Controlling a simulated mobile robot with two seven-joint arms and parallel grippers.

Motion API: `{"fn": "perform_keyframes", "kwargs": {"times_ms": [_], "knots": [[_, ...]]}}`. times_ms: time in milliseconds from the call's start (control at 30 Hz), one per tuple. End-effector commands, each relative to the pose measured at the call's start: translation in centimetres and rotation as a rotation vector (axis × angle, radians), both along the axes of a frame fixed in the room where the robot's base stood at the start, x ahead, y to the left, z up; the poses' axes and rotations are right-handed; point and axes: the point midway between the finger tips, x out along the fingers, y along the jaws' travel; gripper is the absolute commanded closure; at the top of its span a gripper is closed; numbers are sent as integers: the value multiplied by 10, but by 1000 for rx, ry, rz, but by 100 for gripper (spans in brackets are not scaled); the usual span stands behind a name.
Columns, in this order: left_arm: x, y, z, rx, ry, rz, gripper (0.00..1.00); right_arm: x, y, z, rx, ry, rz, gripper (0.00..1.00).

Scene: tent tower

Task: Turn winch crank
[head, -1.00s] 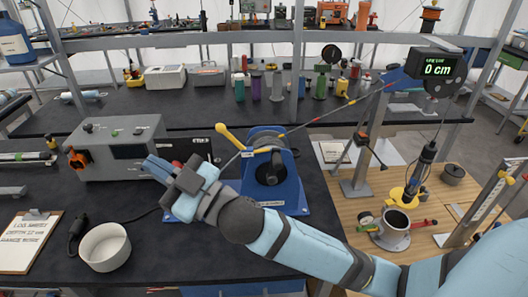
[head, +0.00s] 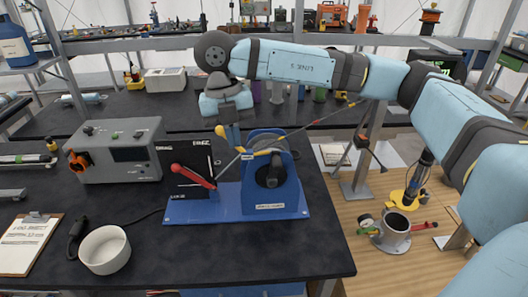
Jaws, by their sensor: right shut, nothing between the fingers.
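The blue winch (head: 284,163) with its dark drum stands on a blue base plate (head: 230,210) on the black bench. A yellow crank part (head: 262,138) shows at the winch's upper left. A red-handled lever (head: 193,175) leans on the left part of the base, in front of a black labelled panel (head: 178,158). My right gripper (head: 232,138) points down from above, shut and empty, with its fingertips just left of the yellow part. I cannot tell whether they touch it. My left gripper is not in view.
A line runs from the winch up to the right, and my right arm hides much of the depth readout (head: 436,62). A grey instrument box (head: 116,148), a white bowl (head: 104,249) and a clipboard (head: 28,243) stand left.

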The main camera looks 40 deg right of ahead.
Motion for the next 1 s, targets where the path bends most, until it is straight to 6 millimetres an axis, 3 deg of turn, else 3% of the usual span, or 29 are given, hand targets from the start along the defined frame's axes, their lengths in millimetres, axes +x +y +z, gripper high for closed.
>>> {"fn": "perform_keyframes", "kwargs": {"times_ms": [33,100,267,700,1000], "knots": [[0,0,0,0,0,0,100,4,-17,11,-72,-15,-40,100],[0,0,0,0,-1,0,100,7,-34,20,-145,-25,-82,100],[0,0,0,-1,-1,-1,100,8,-50,24,-212,-31,-119,100],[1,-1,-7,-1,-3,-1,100,-2,-64,-40,-208,-27,-117,100],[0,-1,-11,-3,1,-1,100,-6,-70,-66,-208,-30,-116,100]]}}
